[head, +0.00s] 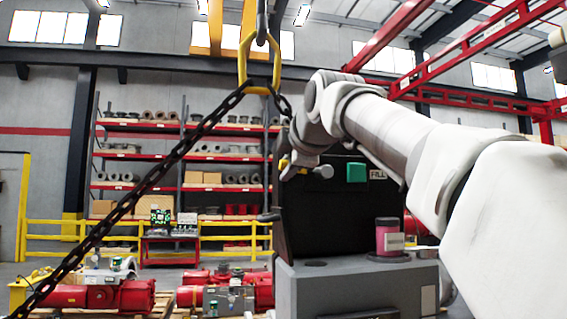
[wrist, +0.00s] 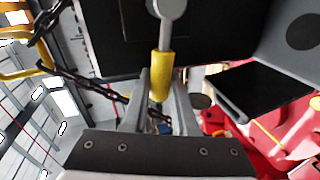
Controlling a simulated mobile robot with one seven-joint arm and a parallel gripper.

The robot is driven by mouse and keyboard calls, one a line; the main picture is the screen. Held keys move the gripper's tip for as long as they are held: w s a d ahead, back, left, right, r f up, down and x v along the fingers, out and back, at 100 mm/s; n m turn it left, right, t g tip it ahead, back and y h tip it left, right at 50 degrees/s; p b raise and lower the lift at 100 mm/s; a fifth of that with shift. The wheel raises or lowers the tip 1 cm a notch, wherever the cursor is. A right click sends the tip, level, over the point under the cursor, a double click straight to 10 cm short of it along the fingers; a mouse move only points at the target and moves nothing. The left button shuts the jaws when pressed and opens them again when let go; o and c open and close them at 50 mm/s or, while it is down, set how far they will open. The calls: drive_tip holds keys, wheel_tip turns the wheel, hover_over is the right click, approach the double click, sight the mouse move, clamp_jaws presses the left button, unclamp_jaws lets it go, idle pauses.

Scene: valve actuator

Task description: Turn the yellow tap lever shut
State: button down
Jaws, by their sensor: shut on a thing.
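The yellow tap lever (wrist: 161,70) hangs from a round grey pivot (wrist: 168,8) in the wrist view, against a black panel. Its lower end lies between the two fingers of my gripper (wrist: 160,90), which is shut on it. In the head view my gripper (head: 298,166) is at the left side of the black panel (head: 340,215). A small yellow bit of the lever (head: 284,164) shows beside it there. My gripper and wrist hide most of the tap in that view.
A pink can (head: 389,238) stands on the grey base (head: 345,285). A dark chain (head: 150,195) slants down from a yellow hook (head: 260,60), left of the panel.

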drive_tip(key=shift+f+n, duration=0.3)
drive_tip(key=shift+f, duration=0.1)
idle(0.3)
drive_tip(key=c, duration=0.7)
unclamp_jaws()
drive_tip(key=shift+s, duration=0.1)
drive_tip(key=b+v, duration=0.2)
drive_tip(key=v, duration=1.5)
drive_tip(key=shift+a, duration=0.2)
drive_tip(key=shift+s, duration=0.1)
